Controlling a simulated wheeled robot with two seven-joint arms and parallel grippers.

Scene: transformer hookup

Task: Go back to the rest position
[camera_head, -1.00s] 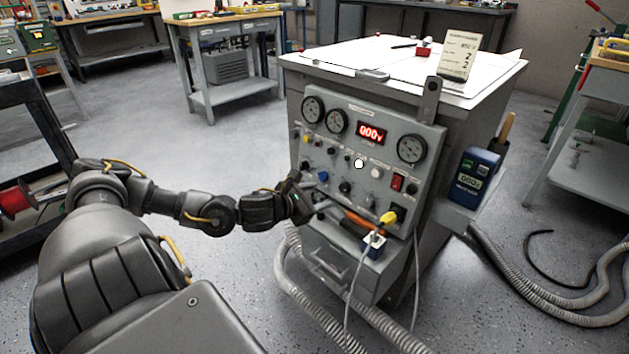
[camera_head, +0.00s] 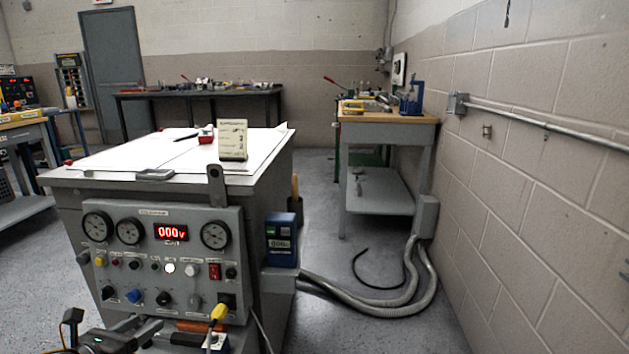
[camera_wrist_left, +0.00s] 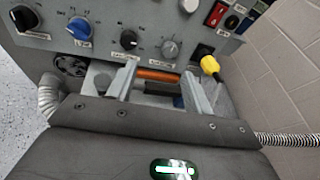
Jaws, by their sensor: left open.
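My left gripper (camera_head: 140,328) is at the bottom left of the head view, low in front of the grey test panel (camera_head: 128,252). In the left wrist view its two fingers (camera_wrist_left: 160,84) are apart with nothing held between them. Beyond the fingers lies an orange bar (camera_wrist_left: 158,75), which also shows at the bottom of the head view (camera_head: 200,326). A yellow plug (camera_head: 220,312) sits at the panel's lower right, just right of the fingers in the wrist view (camera_wrist_left: 210,66). My right gripper is not in view.
The panel has several gauges, knobs and a red display (camera_head: 171,232) reading 000v. A blue box (camera_head: 281,240) stands at the cabinet's right side. Grey hoses (camera_head: 395,306) run over the floor to the wall. A workbench (camera_head: 385,118) stands behind at right.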

